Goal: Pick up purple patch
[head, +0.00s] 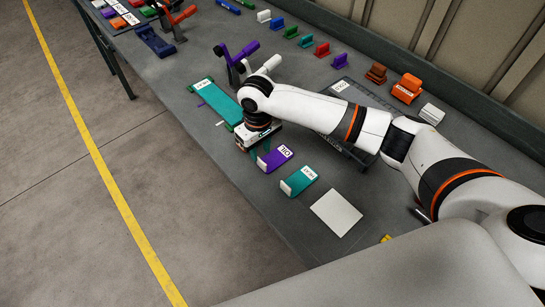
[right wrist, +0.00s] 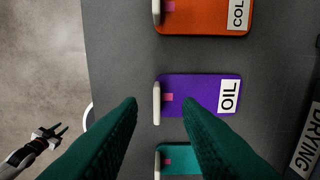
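The purple patch (head: 275,158) lies flat on the grey table, with a white OIL label and a raised white tab at its left end. It shows fully in the right wrist view (right wrist: 205,88), in the middle. My right gripper (head: 259,151) is just above and behind it in the head view. In the right wrist view its two green fingers (right wrist: 163,104) are spread, empty, and point at the purple patch's tab end. My left gripper (right wrist: 52,131) shows small at the lower left of the right wrist view, fingers apart and empty; it is outside the head view.
A teal patch (head: 300,180) lies beside the purple one, and an orange patch (right wrist: 205,14) on its other side. A pale square plate (head: 336,212) lies nearer. The table edge is close on the left.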

